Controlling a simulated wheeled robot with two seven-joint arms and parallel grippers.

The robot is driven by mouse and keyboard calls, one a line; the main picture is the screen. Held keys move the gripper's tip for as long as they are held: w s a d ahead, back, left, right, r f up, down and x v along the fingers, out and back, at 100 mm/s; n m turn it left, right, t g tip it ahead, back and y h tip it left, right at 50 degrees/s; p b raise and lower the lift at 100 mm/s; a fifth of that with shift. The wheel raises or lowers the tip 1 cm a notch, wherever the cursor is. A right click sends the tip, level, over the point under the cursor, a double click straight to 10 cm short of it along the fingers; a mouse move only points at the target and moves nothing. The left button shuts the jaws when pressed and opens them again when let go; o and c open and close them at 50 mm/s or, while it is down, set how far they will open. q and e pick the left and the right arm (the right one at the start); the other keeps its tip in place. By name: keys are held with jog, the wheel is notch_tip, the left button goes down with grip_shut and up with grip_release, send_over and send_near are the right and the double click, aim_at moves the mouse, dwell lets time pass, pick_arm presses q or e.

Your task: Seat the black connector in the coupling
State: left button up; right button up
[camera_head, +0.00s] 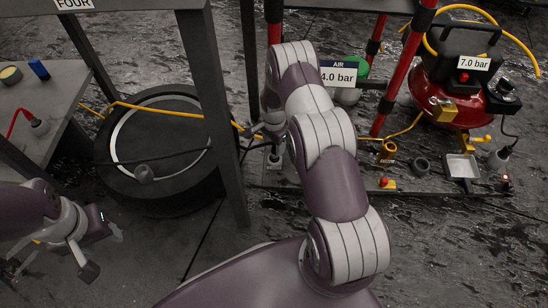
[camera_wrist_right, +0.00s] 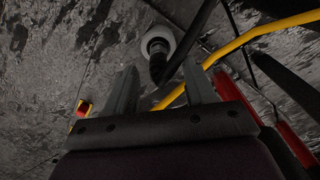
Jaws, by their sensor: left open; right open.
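In the right wrist view a black connector (camera_wrist_right: 158,68) with a black cable stands at a pale round piece (camera_wrist_right: 157,40), which looks like the coupling. I cannot tell how far the connector sits in it. My right gripper (camera_wrist_right: 160,78) is open, and the connector shows between its fingers; contact is not visible. In the head view my right gripper (camera_head: 262,136) is low beside the table leg, above a small pale piece with a dark top (camera_head: 274,159), mostly hidden by my arm. My left gripper (camera_head: 103,253) is open and empty at the lower left.
A yellow hose (camera_head: 160,109) runs past the right gripper. A dark tyre (camera_head: 130,190) lies left of the table leg (camera_head: 222,130). Red posts (camera_head: 378,117), a red compressor (camera_head: 440,88) and a red button on a yellow base (camera_head: 387,184) stand to the right. Wet floor is open in front.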

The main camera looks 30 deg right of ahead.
aim_at(275, 151)
notch_tip(275, 151, down, 5)
jog(key=b, duration=0.3)
jog(key=shift+s, duration=0.1)
jog(key=shift+d+r, duration=0.1)
jog(key=shift+r, duration=0.1)
grip_shut()
